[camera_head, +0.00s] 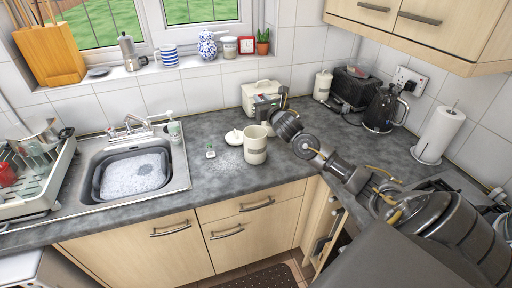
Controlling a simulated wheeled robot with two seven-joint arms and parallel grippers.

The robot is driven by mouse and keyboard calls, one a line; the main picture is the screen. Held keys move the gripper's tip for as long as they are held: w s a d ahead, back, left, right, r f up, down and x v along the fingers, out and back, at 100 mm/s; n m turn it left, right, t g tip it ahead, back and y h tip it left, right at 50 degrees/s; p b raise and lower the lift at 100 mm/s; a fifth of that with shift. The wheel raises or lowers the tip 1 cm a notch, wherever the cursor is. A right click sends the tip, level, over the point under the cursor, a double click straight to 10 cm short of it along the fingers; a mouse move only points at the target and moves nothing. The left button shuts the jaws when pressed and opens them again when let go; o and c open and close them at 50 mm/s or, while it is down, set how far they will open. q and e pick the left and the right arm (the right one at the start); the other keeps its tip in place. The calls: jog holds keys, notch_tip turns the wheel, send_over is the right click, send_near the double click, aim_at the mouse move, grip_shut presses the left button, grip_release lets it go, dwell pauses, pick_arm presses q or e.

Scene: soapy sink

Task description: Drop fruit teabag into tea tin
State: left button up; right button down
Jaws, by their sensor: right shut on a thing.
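The cream tea tin (254,151) stands upright and open on the dark worktop, right of the sink. A cream lid (233,137) lies at its left. My right gripper (264,112) is just above and behind the tin's rim, pointing left. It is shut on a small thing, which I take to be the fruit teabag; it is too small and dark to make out. Another teabag with a green tag (210,151) lies on the worktop left of the tin, among pale specks. My left gripper is not in view.
A cream bin (257,91) stands by the wall behind my right gripper. The sink with a grey soapy bowl (95,186) is at left, beside a dish rack (30,196). A kettle (381,108) and paper roll (440,135) stand at right. The worktop before the tin is clear.

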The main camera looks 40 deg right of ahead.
notch_tip(320, 180, down, 6)
jog(key=b, duration=0.3)
jog(key=shift+b, duration=0.35)
jog(key=c, duration=1.3)
grip_release()
jog(key=shift+o, duration=0.2)
jog(key=b+v, duration=0.4)
jog(key=v, duration=0.7)
jog(key=shift+w, duration=0.1)
